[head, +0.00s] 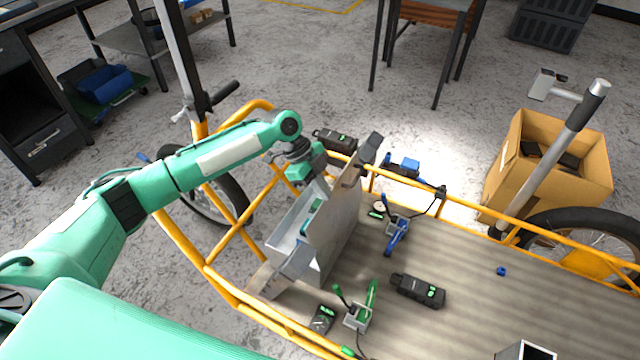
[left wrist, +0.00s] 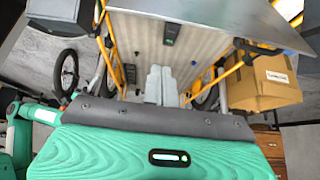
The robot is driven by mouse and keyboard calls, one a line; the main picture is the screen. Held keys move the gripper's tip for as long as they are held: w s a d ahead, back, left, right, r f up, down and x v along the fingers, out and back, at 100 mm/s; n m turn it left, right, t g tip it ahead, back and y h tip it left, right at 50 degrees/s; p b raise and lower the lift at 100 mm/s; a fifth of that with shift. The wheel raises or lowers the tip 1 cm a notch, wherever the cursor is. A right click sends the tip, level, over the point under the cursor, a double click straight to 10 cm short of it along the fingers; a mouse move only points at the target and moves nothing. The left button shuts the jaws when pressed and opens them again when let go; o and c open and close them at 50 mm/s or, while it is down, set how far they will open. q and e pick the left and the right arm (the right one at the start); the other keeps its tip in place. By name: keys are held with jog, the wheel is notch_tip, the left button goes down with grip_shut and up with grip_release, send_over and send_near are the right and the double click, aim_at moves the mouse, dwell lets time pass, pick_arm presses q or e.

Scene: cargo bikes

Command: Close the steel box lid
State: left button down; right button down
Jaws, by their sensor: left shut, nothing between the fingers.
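The steel box (head: 284,240) stands at the left end of the cargo bike's bed. Its lid (head: 337,225) is raised and stands steeply tilted, with the box interior open to the left. My left gripper (head: 320,185) is shut and empty, at the far end of the box beside the raised lid. In the head view its fingertips are hard to make out, and I cannot tell if they touch the lid. In the left wrist view the closed fingers (left wrist: 160,88) show over the bed, with the lid (left wrist: 215,14) across the top. My right gripper is not in view.
Yellow frame rails (head: 235,285) edge the bed. On the bed are a black device (head: 418,290), a green-handled tool (head: 362,308) and a blue tool (head: 398,228). The bed's right part is mostly clear.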

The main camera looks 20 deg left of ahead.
aim_at(320, 208)
pick_arm(q)
notch_tip(320, 208, down, 6)
jog(key=shift+r, duration=0.1)
jog(key=shift+w+a, duration=0.1)
jog(key=shift+a, duration=0.25)
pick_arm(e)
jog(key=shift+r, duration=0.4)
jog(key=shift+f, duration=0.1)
